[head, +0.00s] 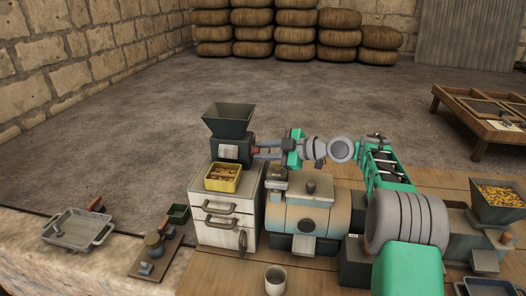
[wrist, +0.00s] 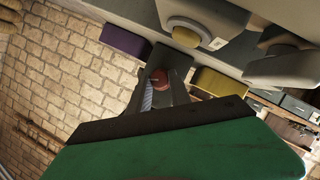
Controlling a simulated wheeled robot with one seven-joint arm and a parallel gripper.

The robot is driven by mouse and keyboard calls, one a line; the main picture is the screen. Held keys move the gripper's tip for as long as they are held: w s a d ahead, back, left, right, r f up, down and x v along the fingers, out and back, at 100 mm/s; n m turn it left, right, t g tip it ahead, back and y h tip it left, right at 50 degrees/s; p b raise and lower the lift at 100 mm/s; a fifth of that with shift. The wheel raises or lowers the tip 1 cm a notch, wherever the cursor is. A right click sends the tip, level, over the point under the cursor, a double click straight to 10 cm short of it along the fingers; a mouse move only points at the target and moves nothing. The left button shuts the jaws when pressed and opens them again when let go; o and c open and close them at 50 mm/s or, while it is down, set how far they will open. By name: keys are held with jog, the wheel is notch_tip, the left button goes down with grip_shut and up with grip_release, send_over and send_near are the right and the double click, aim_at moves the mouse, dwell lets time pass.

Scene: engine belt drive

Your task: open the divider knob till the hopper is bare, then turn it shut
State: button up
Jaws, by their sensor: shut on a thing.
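The dark hopper (head: 228,118) sits on the divider body (head: 230,151), on top of a white drawer cabinet. I see only dark inner walls in the hopper; its bottom is not clear. My gripper (head: 258,150) reaches in from the right to the divider's side. In the wrist view the red knob (wrist: 158,78) sits between my gripper's fingers (wrist: 160,88), which are shut on it. The knob's turn angle cannot be told. A yellow tray (head: 223,186) holding brown pieces stands in front of the divider.
The white drawer cabinet (head: 224,231) stands beside a rounded tan machine (head: 300,214). Another hopper (head: 501,213) with yellow grain stands at the far right. A cup (head: 275,280), a metal pan (head: 76,231) and a small dark green box (head: 177,214) are lower down.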

grip_shut()
jog(key=shift+r+m+p, duration=0.3)
jog(key=shift+r+p, duration=0.1)
jog(key=shift+p, duration=0.75)
jog(key=m+g+p, duration=0.1)
jog(key=p, duration=0.3)
jog(key=shift+w+r, duration=0.15)
jog(key=shift+r, duration=0.05)
jog(key=shift+f+m+g+p, duration=0.15)
jog(key=shift+m+g+p, duration=0.45)
jog(key=shift+p, duration=0.55)
jog(key=shift+f, duration=0.35)
jog(key=o, duration=0.7)
grip_release()
